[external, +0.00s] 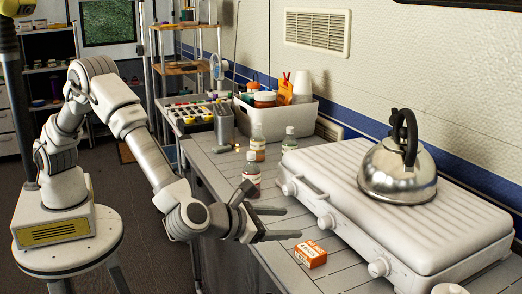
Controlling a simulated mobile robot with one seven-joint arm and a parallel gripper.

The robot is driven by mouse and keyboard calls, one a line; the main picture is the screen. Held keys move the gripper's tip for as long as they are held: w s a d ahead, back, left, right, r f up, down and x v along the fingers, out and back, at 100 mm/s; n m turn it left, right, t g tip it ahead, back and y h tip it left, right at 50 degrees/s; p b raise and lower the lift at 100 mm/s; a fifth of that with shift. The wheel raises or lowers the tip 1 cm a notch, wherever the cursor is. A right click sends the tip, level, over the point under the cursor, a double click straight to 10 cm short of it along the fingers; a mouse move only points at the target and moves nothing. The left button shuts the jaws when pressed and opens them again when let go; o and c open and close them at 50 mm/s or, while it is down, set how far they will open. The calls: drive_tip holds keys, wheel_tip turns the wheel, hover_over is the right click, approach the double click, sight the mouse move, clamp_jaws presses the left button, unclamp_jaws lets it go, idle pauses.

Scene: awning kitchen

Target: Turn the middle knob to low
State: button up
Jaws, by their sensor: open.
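A white ridged stove (345,170) stands on the counter at the right in the external view. Round white knobs sit along its front: a far knob (289,189), a middle knob (326,221) and a nearer knob (379,267). Another round white part (449,289) is cut off at the bottom edge. The knobs' settings are too small to read. My gripper (290,222) is open and empty, in front of the stove. Its fingers point right toward the middle knob, with a visible gap between the fingertips and the knob.
A metal kettle (397,172) stands on the stove. An orange and white box (310,254) lies on the counter near my gripper. Several bottles, including one with a red label (252,176), stand behind it. A white bin (275,117) is further back.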

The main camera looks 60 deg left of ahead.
drive_tip(key=a+v, duration=0.1)
drive_tip(key=v, duration=0.5)
drive_tip(key=a+r+n+g+y+b, duration=0.3)
drive_tip(key=a+n, duration=0.4)
drive_tip(key=a, duration=0.8)
drive_tip(key=a+r+n+g+y+b, duration=0.2)
drive_tip(key=a+n, duration=0.5)
drive_tip(key=a, duration=0.9)
drive_tip(key=shift+w+r+n+g+y+b, duration=0.15)
drive_tip(key=shift+r+n+g+y+b, duration=0.35)
drive_tip(key=shift+r+g, duration=0.5)
drive_tip(key=shift+f, duration=0.1)
drive_tip(key=m+t+h+p, duration=0.7)
drive_tip(key=m+h+p, duration=0.1)
drive_tip(key=m+p, duration=0.45)
approach(321, 220)
drive_tip(key=shift+m, duration=0.25)
drive_tip(key=b+x, duration=0.2)
drive_tip(key=x, duration=0.7)
drive_tip(key=shift+w+a+f, duration=0.1)
drive_tip(key=shift+w+f, duration=0.1)
drive_tip(key=shift+w, duration=0.1)
